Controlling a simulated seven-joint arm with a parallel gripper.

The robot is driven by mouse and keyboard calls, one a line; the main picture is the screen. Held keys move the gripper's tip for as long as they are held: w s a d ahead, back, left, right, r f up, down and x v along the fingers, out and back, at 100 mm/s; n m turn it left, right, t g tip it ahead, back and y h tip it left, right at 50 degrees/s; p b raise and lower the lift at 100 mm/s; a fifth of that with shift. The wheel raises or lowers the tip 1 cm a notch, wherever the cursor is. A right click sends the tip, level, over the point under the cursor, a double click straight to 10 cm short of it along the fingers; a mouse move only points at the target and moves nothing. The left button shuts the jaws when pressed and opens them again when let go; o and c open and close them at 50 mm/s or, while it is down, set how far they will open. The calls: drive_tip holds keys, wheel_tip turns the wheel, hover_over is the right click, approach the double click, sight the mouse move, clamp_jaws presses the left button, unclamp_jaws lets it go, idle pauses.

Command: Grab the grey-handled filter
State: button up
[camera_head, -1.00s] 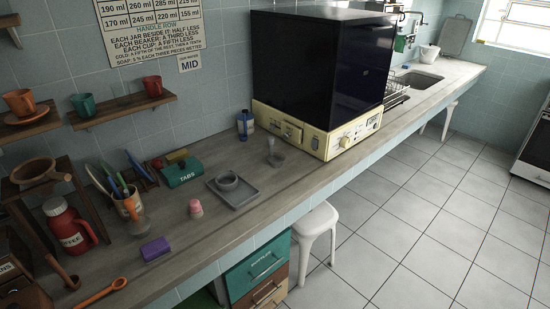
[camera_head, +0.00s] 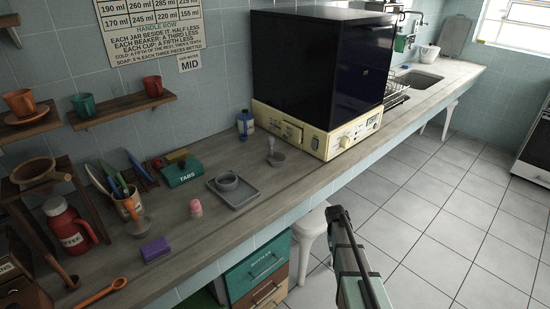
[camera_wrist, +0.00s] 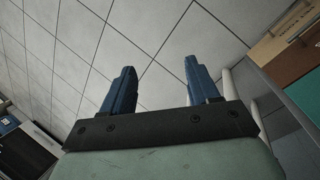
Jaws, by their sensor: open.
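A small grey cup-shaped piece with an upright grey handle (camera_head: 277,158), seemingly the grey-handled filter, stands on the counter in front of the cream-and-black machine. Its details are too small to make out. My gripper (camera_wrist: 158,68) shows in the wrist view with its two blue fingers apart and nothing between them; floor tiles lie beyond it. In the head view part of my arm (camera_head: 358,262) is over the floor in front of the counter, to the right of and below the filter, well apart from it.
A grey tray with a round dish (camera_head: 236,198) lies left of the filter; a blue bottle (camera_head: 245,124) stands behind. A pink cup (camera_head: 196,208), purple block (camera_head: 155,249) and green TABS box (camera_head: 182,172) are further left. A white stool (camera_head: 312,232) stands by the counter front.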

drive_tip(key=w+d+r+m+t+h, duration=0.1)
drive_tip(key=w+d+r+t+h, duration=0.15)
drive_tip(key=w+r, duration=1.7)
wheel_tip(320, 180, up, 26)
drive_tip(key=y, duration=0.6)
hover_over(271, 138)
wheel_tip(271, 138, down, 13)
drive_tip(key=shift+w+r, duration=0.1)
drive_tip(key=shift+r, duration=0.1)
clamp_jaws()
